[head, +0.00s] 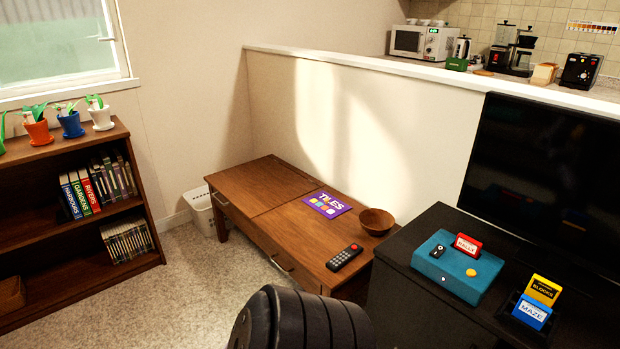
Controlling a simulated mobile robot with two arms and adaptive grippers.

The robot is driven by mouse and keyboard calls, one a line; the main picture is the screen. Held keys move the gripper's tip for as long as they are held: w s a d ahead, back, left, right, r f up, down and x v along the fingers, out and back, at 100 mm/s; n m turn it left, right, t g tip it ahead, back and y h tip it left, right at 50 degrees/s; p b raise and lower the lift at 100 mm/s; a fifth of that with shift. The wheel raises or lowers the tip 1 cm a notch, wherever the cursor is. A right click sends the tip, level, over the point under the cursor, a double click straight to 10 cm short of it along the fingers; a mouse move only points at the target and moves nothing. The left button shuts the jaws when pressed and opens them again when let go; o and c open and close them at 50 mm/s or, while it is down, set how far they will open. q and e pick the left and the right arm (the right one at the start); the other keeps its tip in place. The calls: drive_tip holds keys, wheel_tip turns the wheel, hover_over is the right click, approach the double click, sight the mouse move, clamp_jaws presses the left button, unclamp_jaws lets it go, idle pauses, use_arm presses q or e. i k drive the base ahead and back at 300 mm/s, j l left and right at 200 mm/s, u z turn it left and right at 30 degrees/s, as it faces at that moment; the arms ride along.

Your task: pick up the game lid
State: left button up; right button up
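A purple flat piece marked "TILES" (327,205), with coloured squares on it, lies on the low wooden table (258,183). It looks like the game lid. It lies face up near the table's right edge, to the left of a wooden bowl (376,221). Nothing covers it. Neither of my grippers shows in the head view.
A remote (344,257) lies nearer on the table. A black cabinet (405,284) at right holds a teal console (450,278), game cartridges (532,311) and a television (545,180). A bookshelf (148,203) stands left. A dark ribbed form (300,322) at the bottom is unclear.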

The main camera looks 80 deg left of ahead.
sight(331, 207)
drive_tip(key=u, duration=1.95)
